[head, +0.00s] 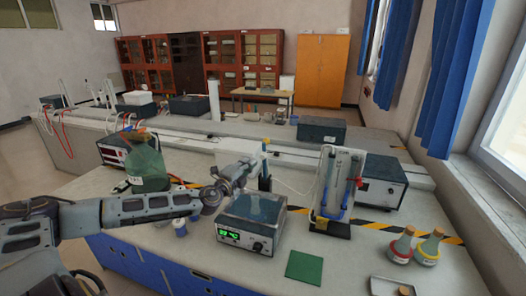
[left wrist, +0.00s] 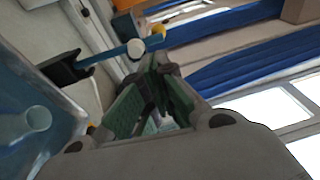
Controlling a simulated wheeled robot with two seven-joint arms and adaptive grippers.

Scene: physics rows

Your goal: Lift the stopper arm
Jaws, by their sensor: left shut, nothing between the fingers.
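My left gripper (head: 246,168) reaches in from the left above the back left corner of the hotplate, shut and empty. Its green-padded fingers also show in the left wrist view (left wrist: 163,75). Just beyond its tips in the head view stands a slim blue post (head: 264,181) with a pale and yellow top. In the left wrist view a blue rod (left wrist: 106,55) with a white knob and yellow end passes beside the fingers, apart from them as far as I can see. I cannot tell for certain which part is the stopper arm. My right gripper is out of view.
A hotplate with a lit green display (head: 241,237) stands below the gripper. A glassware panel on a black base (head: 331,226) is to its right. A green bottle (head: 147,168) stands left, close to my arm.

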